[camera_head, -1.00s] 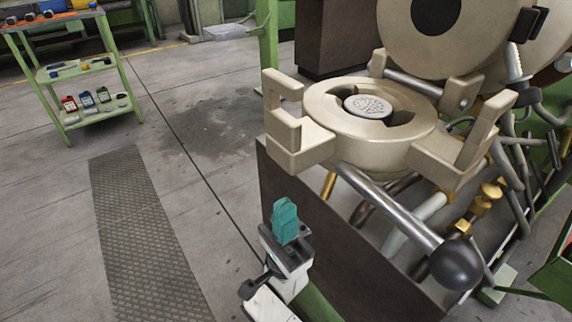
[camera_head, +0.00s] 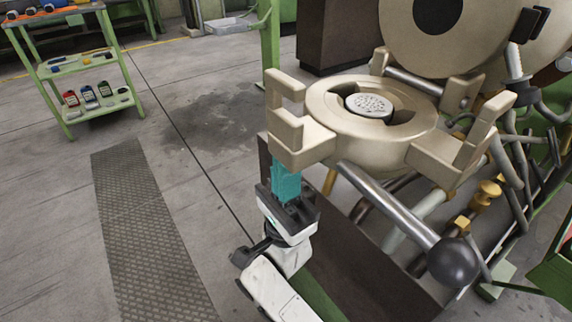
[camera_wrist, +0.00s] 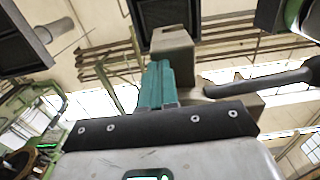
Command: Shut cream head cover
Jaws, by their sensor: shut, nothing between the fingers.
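The cream head cover (camera_head: 440,58) is a round disc with a dark circle, standing raised and open at the upper right of the head view, cut off by the top edge. Below it is the round cream head (camera_head: 325,112) with a perforated metal plate in its middle, uncovered. My gripper (camera_head: 287,168) has teal fingers, shut and empty, pointing up just under the head's left forked bracket (camera_head: 300,147). I cannot tell whether they touch. In the wrist view, the teal fingers (camera_wrist: 158,80) point up beside a cream block (camera_wrist: 172,42).
A metal lever with a dark ball end (camera_head: 455,262) sticks out below the head, right of my gripper. Pipes and brass fittings (camera_head: 487,192) crowd the right. A green shelf cart (camera_head: 85,78) stands at the far left.

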